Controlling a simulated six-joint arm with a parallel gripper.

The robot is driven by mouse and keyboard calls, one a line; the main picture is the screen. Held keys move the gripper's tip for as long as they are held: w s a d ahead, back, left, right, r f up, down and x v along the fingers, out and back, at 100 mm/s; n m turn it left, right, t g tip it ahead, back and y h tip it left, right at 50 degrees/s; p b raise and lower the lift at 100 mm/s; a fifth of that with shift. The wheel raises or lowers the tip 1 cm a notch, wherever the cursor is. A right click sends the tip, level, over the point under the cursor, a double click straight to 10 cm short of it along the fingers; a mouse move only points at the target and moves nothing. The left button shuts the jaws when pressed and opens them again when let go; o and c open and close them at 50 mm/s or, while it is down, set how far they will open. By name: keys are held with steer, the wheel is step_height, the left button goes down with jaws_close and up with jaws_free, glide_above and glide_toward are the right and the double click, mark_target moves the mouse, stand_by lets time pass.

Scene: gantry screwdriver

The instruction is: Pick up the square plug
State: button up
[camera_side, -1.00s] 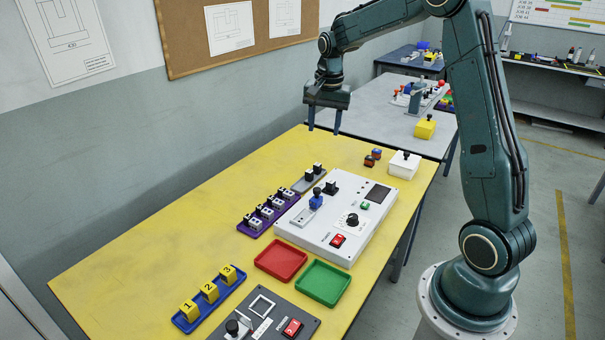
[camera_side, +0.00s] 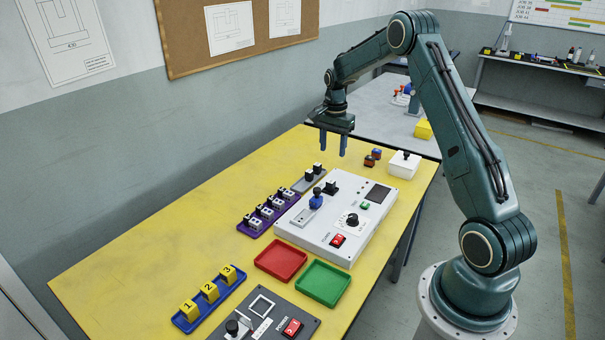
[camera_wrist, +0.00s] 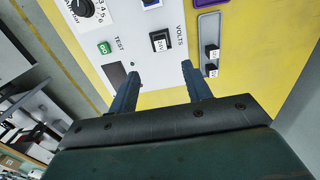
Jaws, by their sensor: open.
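A grey tray (camera_wrist: 210,25) holds two small black plugs, one (camera_wrist: 210,51) beside the other (camera_wrist: 211,69). Both have pale labels too small to read. I cannot tell which of them, if either, is the square plug. In the side view, the tray (camera_side: 322,182) stands at the back edge of the white panel, with its near plug (camera_side: 309,175) and far plug (camera_side: 318,168) upright. My gripper (camera_side: 333,151) is open and empty, in the air above the far end of the table. Its two fingers (camera_wrist: 160,76) point down, apart.
A purple rack (camera_side: 249,227) holds several black-and-white parts. A white box (camera_side: 404,168) and small red-brown and blue blocks (camera_side: 372,158) lie at the far end.

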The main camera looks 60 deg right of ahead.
glide_above(331, 181)
steer(key=f, duration=0.7)
steer(key=shift+s+a+f, duration=0.1)
steer(key=shift+a+f, duration=0.15)
steer(key=shift+f, duration=0.05)
steer(key=shift+f, duration=0.15)
steer(key=shift+d+f, duration=0.15)
steer(key=shift+f, duration=2.3)
steer(key=c, duration=1.1)
